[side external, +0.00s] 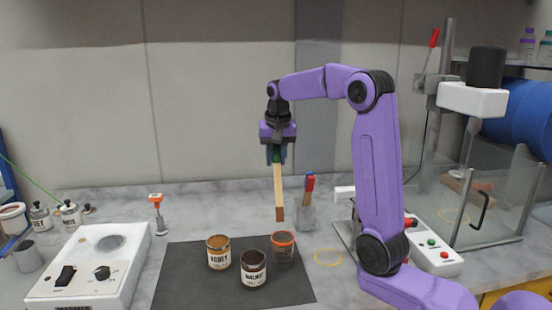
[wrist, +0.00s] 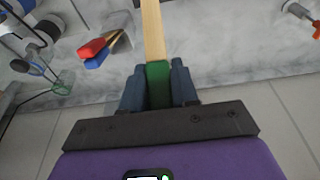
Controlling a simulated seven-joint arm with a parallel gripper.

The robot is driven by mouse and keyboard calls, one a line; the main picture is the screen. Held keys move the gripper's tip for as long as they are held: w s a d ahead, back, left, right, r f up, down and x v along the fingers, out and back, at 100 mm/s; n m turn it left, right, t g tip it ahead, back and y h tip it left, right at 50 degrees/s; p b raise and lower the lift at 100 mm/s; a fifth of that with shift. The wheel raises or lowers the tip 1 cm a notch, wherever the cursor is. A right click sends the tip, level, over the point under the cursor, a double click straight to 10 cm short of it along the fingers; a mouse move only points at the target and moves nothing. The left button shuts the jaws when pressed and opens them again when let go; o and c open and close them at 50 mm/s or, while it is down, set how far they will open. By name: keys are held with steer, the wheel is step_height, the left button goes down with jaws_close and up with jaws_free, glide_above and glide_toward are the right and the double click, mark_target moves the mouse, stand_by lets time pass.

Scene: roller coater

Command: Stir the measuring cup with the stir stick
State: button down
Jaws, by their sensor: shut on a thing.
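My gripper (side external: 276,156) is shut on the stir stick (side external: 279,188), a pale wooden stick with a green grip and a brown lower end. The stick hangs nearly upright. In the wrist view the stick (wrist: 153,35) runs out from between the dark fingers, its green part (wrist: 158,84) between them. The measuring cup (side external: 283,254), clear with an orange rim, stands on the dark mat. In the side view the stick's tip shows just above the cup's rim, apart from it; exact depth is hard to tell. The cup's contents are unclear.
An amber-labelled jar (side external: 219,254) and a dark walnut jar (side external: 253,272) stand beside the cup on the mat (side external: 185,280). A holder (side external: 306,216) with red and blue tools stands behind. A yellow ring (side external: 328,257) lies right; a white hotplate-like device (side external: 85,272) stands left.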

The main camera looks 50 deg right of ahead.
steer(key=shift+r, duration=0.1)
steer(key=shift+r, duration=1.9)
